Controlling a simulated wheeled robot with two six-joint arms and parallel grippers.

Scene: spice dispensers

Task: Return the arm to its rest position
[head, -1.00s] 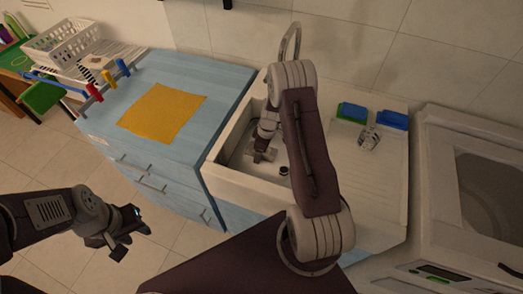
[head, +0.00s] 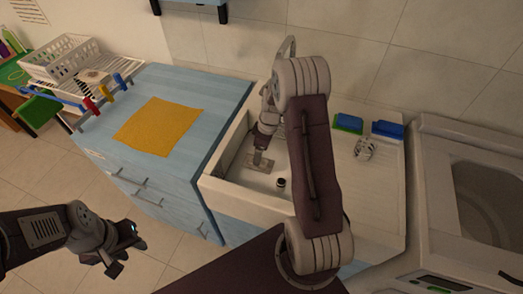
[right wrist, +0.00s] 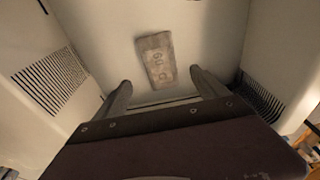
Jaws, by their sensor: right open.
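My right arm reaches over the white sink (head: 213,187) in the head view, its upper links covering part of the basin. My right gripper (head: 258,157) is low in the basin, small and partly hidden in that view. In the right wrist view my right gripper (right wrist: 160,90) has its two fingers wide apart with nothing between them. A worn beige bar with lettering (right wrist: 155,60) lies ahead of the fingertips, apart from them. My left gripper (head: 124,254) hangs over the tiled floor at the lower left, touching nothing; its jaw gap is unclear.
A blue cabinet (head: 218,105) with a yellow cloth (head: 158,126) stands left of the sink. A small dark round item (head: 281,183) is in the basin. Blue sponges (head: 387,129) and a glass (head: 365,149) stand on the drainboard. A white machine (head: 440,190) is at right.

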